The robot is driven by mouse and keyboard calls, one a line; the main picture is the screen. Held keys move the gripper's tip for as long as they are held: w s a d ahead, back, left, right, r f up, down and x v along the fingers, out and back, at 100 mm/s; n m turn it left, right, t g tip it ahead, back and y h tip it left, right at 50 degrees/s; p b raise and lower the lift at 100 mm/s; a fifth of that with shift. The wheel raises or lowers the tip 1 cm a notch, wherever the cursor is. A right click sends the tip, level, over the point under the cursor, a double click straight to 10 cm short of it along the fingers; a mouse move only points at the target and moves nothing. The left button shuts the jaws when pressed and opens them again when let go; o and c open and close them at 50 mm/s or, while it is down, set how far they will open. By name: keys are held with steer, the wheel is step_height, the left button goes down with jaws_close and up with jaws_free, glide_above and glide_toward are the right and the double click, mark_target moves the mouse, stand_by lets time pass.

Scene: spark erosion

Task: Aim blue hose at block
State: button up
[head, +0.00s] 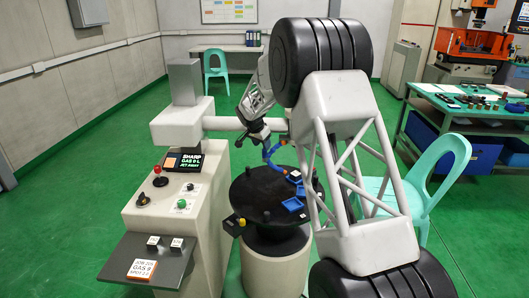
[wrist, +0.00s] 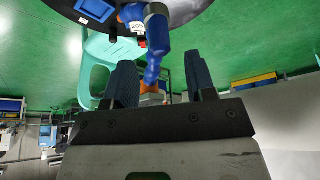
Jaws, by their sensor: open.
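The blue hose (head: 270,154) curves over the black round table, just below my gripper (head: 262,135) in the head view. In the wrist view the blue hose (wrist: 156,38) comes down from the top towards the gap between the fingers of my gripper (wrist: 161,82). My gripper is open, with a finger on either side of the hose's lower end; contact cannot be told. An orange piece (wrist: 153,88) shows at that end, partly hidden. A block with a white face marked 205 (wrist: 137,25) sits beside the hose at the table; a small white-topped block (head: 295,175) shows there in the head view.
The black round table (head: 250,190) carries a blue tray (head: 292,205) and small dark parts. A grey machine console (head: 150,207) with buttons and a screen stands left. A turquoise chair (head: 440,172) and green workbench (head: 475,115) stand right.

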mark_target(264, 151)
steer(key=shift+x, duration=2.6)
steer(key=shift+c, duration=0.5)
jaws_close()
